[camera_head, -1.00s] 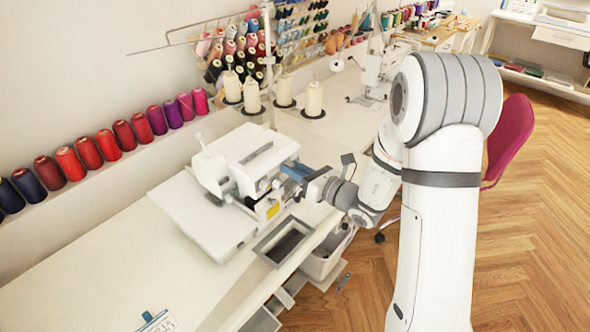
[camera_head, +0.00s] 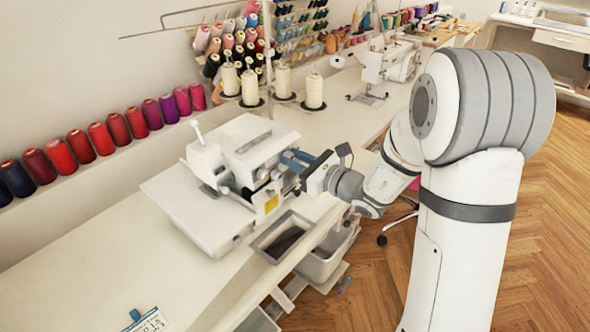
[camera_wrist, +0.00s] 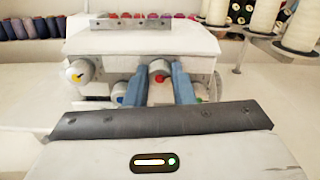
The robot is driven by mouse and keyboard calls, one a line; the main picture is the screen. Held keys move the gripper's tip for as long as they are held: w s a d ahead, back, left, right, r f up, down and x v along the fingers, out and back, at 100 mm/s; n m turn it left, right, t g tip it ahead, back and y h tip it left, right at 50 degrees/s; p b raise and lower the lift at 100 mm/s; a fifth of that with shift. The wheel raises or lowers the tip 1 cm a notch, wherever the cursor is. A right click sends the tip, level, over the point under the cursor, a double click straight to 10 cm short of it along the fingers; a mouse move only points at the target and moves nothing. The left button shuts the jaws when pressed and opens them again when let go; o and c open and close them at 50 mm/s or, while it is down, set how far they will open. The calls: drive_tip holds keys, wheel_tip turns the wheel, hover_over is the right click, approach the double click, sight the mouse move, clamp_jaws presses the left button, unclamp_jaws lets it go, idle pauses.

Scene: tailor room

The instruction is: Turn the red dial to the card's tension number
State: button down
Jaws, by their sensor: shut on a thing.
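The white overlock machine (camera_head: 235,160) stands on the table. The red dial (camera_wrist: 160,76), a pale knob with a red mark, is on its front in the wrist view. My gripper (camera_wrist: 159,73) has its blue fingers on either side of this dial, shut on it. In the head view my gripper (camera_head: 293,161) is at the machine's front, and the dial is hidden there. Beside it are a yellow-marked dial (camera_wrist: 79,71), a blue-marked dial (camera_wrist: 118,91) and a green-marked dial (camera_wrist: 199,92). The card (camera_head: 152,321) lies at the bottom edge, cut off; its number is not legible.
A grey-rimmed tray (camera_head: 262,245) is set at the table edge by the machine. Cream thread cones (camera_head: 250,88) stand behind the machine. Coloured spools (camera_head: 100,138) line the wall ledge. Another sewing machine (camera_head: 385,62) stands farther back. The table front left is mostly clear.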

drive_tip(key=shift+n+b, duration=0.8)
drive_tip(key=shift+b, duration=0.2)
drive_tip(key=c, duration=1.2)
unclamp_jaws()
drive_tip(key=shift+c, duration=0.2)
drive_tip(key=v, duration=0.7)
drive_tip(key=shift+s+d, duration=0.25)
drive_tip(key=shift+d, duration=0.1)
